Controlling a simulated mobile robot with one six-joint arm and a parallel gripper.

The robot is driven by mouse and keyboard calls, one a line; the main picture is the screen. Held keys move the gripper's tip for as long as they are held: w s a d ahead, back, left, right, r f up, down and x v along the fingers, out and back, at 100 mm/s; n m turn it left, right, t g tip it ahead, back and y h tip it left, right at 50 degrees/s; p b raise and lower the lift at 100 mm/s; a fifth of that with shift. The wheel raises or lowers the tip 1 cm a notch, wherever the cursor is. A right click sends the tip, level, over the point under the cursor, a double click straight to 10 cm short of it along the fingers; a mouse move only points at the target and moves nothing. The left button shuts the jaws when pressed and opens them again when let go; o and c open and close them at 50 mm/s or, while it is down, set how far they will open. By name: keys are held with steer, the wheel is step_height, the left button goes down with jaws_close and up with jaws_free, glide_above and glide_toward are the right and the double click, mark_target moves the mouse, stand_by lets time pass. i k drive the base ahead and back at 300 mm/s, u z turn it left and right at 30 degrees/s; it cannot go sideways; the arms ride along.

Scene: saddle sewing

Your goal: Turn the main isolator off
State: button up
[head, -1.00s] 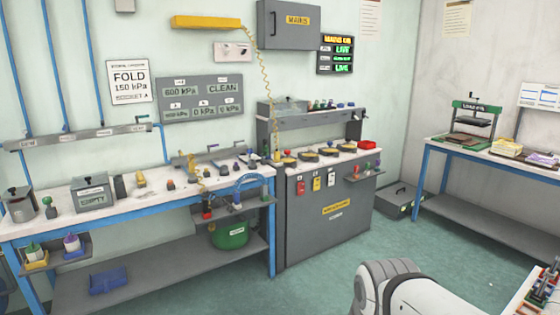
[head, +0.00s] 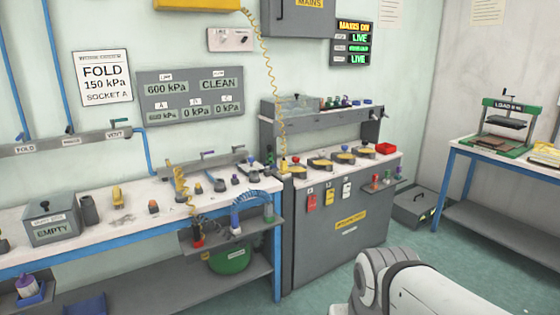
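The grey wall cabinet labelled MAINS (head: 298,20) hangs at the top of the head view, its upper part cut off by the frame. My white arm shows at the bottom right, in front of the floor. My gripper is outside the frame.
A grey cabinet bench (head: 340,235) with red, yellow and white tags stands below the MAINS box. A blue-framed bench (head: 130,245) with tools and a box marked EMPTY (head: 50,225) is at left. A press (head: 503,118) stands on the right table. Green floor (head: 465,270) lies open between.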

mark_target(296, 169)
steer(key=z, duration=0.05)
steer(key=i, duration=0.8)
steer(key=z, duration=0.45)
steer(key=i, duration=2.15)
steer(key=u, duration=0.9)
